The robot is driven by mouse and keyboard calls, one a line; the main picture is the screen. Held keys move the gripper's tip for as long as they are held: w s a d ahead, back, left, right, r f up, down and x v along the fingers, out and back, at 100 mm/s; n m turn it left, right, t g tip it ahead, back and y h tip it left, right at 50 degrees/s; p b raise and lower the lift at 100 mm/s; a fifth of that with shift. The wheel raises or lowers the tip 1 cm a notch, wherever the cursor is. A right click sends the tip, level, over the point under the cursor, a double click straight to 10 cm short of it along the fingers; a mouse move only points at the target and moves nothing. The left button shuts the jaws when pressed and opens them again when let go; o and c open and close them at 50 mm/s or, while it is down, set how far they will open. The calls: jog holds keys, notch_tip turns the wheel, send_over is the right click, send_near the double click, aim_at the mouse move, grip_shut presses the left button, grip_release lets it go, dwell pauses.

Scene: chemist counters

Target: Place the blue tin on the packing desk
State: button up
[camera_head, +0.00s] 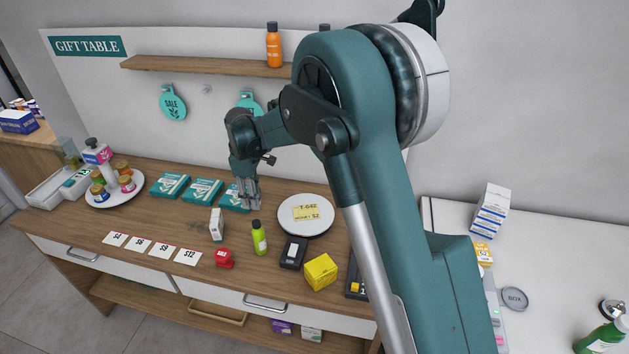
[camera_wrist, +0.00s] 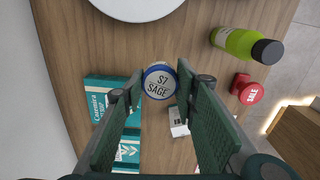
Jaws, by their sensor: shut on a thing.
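My gripper (camera_head: 247,197) is over the gift table, above the teal boxes at its back. In the wrist view the gripper (camera_wrist: 160,88) is shut on the blue tin (camera_wrist: 159,80), a small round tin with a blue rim and a white lid reading "$7 SAGE". The tin sits between the fingertips with its lid towards the wrist camera. In the head view I cannot make out the tin at the fingers. No surface is labelled as the packing desk; a white counter (camera_head: 550,255) stands at the right.
A white round plate (camera_head: 305,228) with a yellow card, a green bottle (camera_head: 259,238), a red item (camera_head: 224,258), a black item (camera_head: 293,252) and a yellow box (camera_head: 320,271) stand on the gift table. White boxes (camera_head: 490,211) and a grey "BOX" disc (camera_head: 515,299) are on the right counter.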

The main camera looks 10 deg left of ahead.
aim_at(517, 259)
dwell(0.4)
